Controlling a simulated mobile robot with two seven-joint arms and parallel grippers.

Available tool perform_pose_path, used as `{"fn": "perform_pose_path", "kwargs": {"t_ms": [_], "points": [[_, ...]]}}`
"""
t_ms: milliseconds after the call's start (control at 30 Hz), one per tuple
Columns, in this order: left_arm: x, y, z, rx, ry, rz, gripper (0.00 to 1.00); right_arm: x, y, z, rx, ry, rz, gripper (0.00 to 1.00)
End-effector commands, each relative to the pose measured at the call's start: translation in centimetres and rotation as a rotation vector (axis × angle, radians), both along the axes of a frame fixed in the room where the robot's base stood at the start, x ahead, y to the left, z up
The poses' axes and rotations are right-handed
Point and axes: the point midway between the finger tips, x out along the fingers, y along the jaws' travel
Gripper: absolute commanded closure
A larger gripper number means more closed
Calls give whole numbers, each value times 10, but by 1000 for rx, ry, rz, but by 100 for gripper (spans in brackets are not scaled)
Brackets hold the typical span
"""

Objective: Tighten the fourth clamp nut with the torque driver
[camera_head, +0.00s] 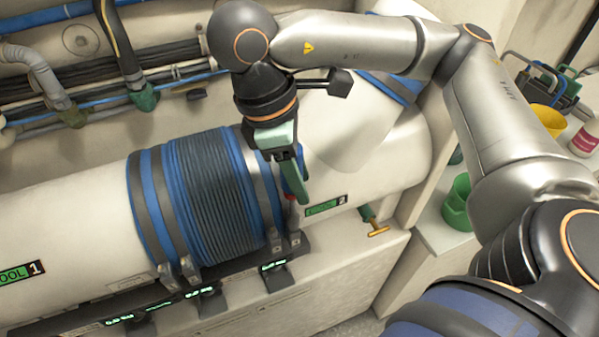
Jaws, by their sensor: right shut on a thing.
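My right gripper (301,190) reaches down from above, just right of the ribbed blue hose (208,195) on the white pipe. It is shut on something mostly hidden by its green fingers. Only a little blue and red shows beside them, which fits the torque driver, but I cannot make out its shape or tip. Grey metal clamp bands circle both hose ends. Two clamp housings (190,268) show at the lower left and two more (294,240) at the lower right. The nuts are too small to make out. My left gripper is not in view.
Small green-lit displays (273,266) sit on a dark rail below the hose. Pipes and cables (150,85) run along the back wall. Green cups (457,205) stand on a ledge beyond.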

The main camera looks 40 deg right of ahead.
Motion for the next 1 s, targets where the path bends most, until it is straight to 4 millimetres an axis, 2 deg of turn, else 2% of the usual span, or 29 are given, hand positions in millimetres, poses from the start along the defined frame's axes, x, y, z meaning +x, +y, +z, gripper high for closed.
{"fn": "perform_pose_path", "kwargs": {"t_ms": [367,600,700,1000], "points": [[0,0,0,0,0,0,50,1,-1,0,-2,-5,-60,100],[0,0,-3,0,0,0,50,2,-1,-1,-2,-8,-326,100],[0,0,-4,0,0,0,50,3,-2,0,-3,-10,-381,100],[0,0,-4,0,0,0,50,3,-2,1,-3,-11,-401,100]]}}
